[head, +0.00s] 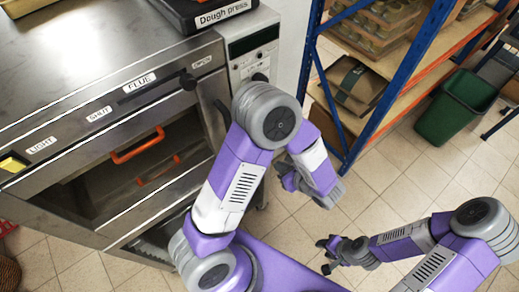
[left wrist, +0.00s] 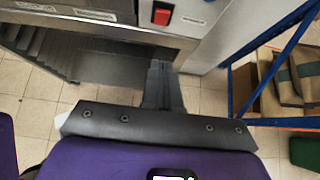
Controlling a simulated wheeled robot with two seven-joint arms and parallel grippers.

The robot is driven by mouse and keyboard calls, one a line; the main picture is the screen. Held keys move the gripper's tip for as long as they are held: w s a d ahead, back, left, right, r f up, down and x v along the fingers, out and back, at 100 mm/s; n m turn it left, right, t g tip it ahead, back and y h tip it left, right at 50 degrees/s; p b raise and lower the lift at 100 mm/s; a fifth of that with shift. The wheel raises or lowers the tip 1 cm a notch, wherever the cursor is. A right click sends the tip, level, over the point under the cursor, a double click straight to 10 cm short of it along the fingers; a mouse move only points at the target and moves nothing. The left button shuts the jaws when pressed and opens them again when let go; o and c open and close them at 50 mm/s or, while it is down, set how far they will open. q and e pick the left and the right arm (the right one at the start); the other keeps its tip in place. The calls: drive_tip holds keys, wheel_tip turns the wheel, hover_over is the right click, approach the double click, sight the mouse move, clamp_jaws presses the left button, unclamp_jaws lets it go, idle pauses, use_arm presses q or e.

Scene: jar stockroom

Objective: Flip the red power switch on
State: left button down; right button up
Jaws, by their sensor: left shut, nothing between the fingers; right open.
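The red power switch (left wrist: 162,14) shows in the left wrist view, at the top edge, on the oven's metal front. Its on or off position is too small to tell. I cannot see it in the head view, where my left arm covers part of the oven's right side. My left gripper (head: 280,167) is beside the oven's right end in the head view. In the left wrist view its fingers (left wrist: 158,68) are shut and empty, pointing toward the panel below the switch, apart from it. My right gripper (head: 323,256) is open and empty above the floor.
The steel oven (head: 90,55) has a flue slider (head: 187,81), a yellow light switch (head: 12,163) and an orange door handle (head: 138,146). A blue-framed shelf (head: 340,135) with boxes stands to the right, near a green bin (head: 455,107). The tiled floor between is clear.

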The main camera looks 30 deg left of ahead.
use_arm(q)
drive_tip(key=a+r+x, duration=0.1)
drive_tip(key=r+x, duration=0.1)
drive_tip(key=x, duration=1)
drive_tip(key=shift+w+a, duration=0.3)
drive_tip(key=shift+a, duration=0.15)
use_arm(e)
drive_tip(key=shift+r, duration=0.25)
use_arm(q)
drive_tip(key=shift+r, duration=0.2)
